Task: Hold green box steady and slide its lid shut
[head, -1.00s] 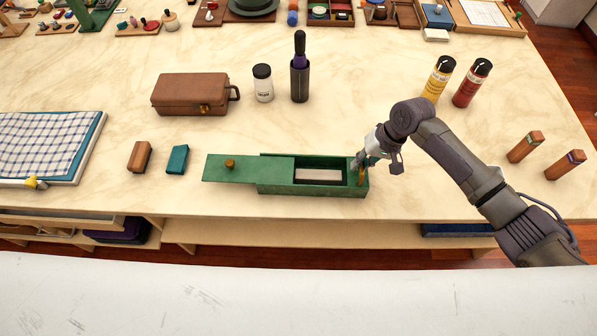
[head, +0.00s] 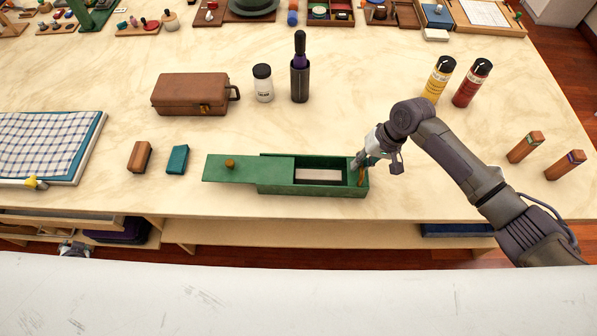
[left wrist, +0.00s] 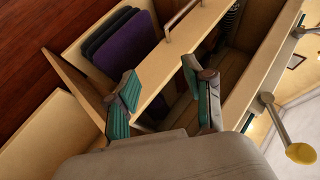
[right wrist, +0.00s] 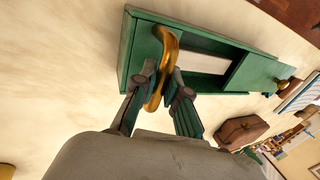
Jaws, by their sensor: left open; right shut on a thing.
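The green box (head: 300,189) lies on the table near its front edge. Its green lid (head: 215,172) is slid partly out to the left and bears a round wooden knob (head: 230,164). Through the opening on the right a light block with a dark base (head: 318,175) shows inside. My right gripper (head: 361,163) is shut on the brass handle (right wrist: 163,65) at the box's right end. My left gripper (left wrist: 166,100) is open and empty, low by the drawers under the tabletop. Only a bit of it shows in the head view (head: 75,249).
A teal block (head: 177,160) and a brown block (head: 140,157) stand left of the lid. A brown case (head: 190,94), a white jar (head: 263,83) and a bottle in a dark holder (head: 299,75) stand behind. Folded purple cloth (left wrist: 125,50) lies in the shelving below.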

